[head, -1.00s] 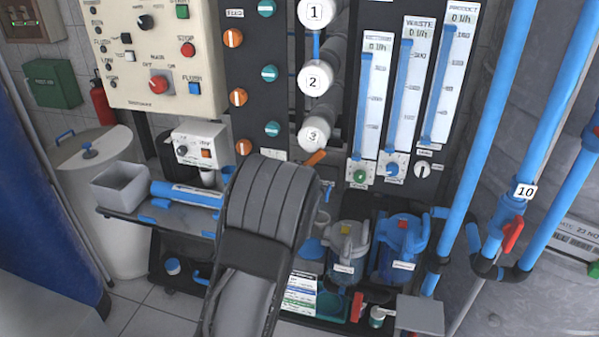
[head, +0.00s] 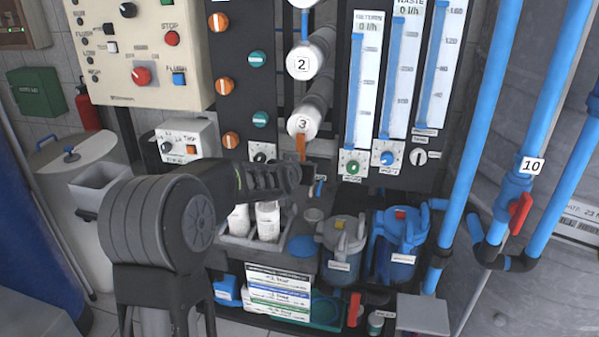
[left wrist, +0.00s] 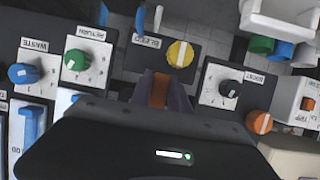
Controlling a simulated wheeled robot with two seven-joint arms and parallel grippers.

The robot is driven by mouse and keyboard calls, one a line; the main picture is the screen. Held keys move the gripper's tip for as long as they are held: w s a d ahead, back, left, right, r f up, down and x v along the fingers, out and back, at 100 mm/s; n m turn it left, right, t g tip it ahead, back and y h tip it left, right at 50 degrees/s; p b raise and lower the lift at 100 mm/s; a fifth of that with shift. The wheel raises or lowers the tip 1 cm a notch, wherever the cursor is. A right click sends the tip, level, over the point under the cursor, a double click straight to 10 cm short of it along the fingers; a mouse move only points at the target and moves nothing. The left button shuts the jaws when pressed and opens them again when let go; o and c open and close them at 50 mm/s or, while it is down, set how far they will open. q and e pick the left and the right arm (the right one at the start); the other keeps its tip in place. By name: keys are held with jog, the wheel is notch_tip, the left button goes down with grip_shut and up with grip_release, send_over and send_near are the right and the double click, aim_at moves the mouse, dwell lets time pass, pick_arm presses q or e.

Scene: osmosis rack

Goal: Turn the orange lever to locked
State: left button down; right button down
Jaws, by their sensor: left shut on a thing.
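The orange lever (head: 301,147) is below the white housing end marked 3 in the head view and hangs close to vertical. My left gripper (head: 306,173) reaches it from the left and is shut on its lower part. In the left wrist view the orange lever (left wrist: 159,90) shows between the two dark fingers (left wrist: 160,92). The fingers hide part of the lever. I cannot read a locked mark near it. My right gripper is in neither view.
Close by are a yellow knob (left wrist: 180,54), a green knob (head: 352,168), a blue knob (head: 387,158) and a black knob (left wrist: 230,88). Two filter canisters (head: 342,247) stand below. A grey bin with white bottles (head: 232,246) lies under my arm. Blue pipes (head: 470,130) rise at right.

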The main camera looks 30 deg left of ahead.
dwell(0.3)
pick_arm(q)
jog(key=c, duration=1.5)
grip_release()
jog(key=p+v, duration=0.4)
jog(key=v, duration=0.3)
jog(key=shift+s+d+r, duration=0.1)
jog(key=shift+s+d, duration=0.05)
jog(key=shift+s, duration=0.2)
